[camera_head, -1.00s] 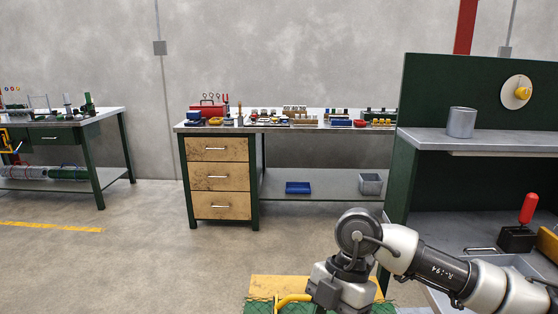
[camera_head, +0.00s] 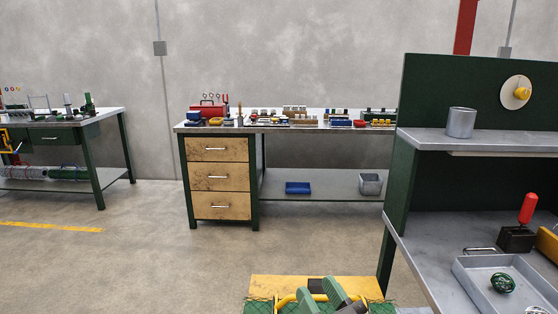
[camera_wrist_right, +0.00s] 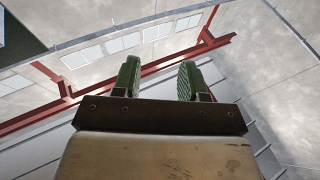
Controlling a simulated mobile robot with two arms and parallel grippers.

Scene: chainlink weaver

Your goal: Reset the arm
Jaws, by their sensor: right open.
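My right gripper (camera_head: 318,288) shows at the bottom edge of the head view, its green fingers pointing upward in front of a yellow panel and green mesh. In the right wrist view the two green ridged fingers (camera_wrist_right: 158,78) stand wide apart with nothing between them. Beyond them are the wall, red beams and high windows, so this gripper faces upward. The rest of my right arm is out of the head view. My left gripper is not in view.
A drawer bench (camera_head: 221,178) stands at the back.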

